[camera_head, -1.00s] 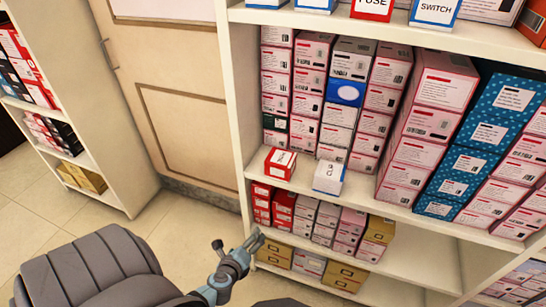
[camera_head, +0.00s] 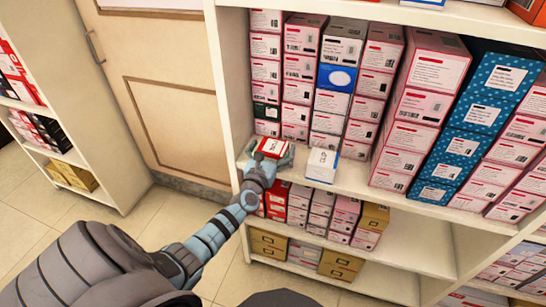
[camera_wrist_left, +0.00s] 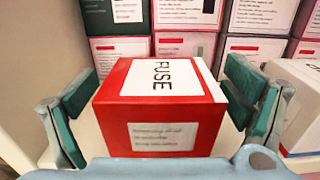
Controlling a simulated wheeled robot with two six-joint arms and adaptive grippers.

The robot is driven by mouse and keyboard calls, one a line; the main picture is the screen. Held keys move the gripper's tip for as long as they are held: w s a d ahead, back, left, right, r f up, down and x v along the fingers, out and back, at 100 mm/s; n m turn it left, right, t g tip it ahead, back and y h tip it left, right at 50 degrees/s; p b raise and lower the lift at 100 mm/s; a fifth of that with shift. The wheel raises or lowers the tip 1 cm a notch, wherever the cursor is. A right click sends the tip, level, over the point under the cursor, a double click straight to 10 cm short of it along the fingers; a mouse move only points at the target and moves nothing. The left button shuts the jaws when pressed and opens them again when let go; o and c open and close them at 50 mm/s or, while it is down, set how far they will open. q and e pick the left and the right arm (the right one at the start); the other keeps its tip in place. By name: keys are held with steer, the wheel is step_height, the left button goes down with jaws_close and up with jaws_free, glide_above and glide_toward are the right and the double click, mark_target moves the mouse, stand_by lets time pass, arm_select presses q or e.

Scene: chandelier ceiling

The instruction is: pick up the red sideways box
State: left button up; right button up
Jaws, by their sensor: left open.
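The red box (camera_head: 270,148) lies on its side at the front left of the middle shelf. In the left wrist view the red box (camera_wrist_left: 160,105) shows a white label reading FUSE on its top and a smaller label on its near face. My left gripper (camera_head: 268,155) is at the box, with its front on the shelf edge side. In the wrist view my left gripper (camera_wrist_left: 162,105) is open, with one green-padded finger on each side of the box. Gaps show between the fingers and the box. My right gripper is not in view.
A white and blue box (camera_head: 322,164) stands just right of the red box. Stacks of pink-and-white boxes (camera_head: 300,65) stand behind. The shelf's side panel (camera_head: 232,90) is close on the left. Another shelf with boxes (camera_head: 288,205) lies below.

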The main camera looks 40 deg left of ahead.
arm_select(q)
steer(key=shift+w, duration=0.15)
steer(key=c, duration=1.3)
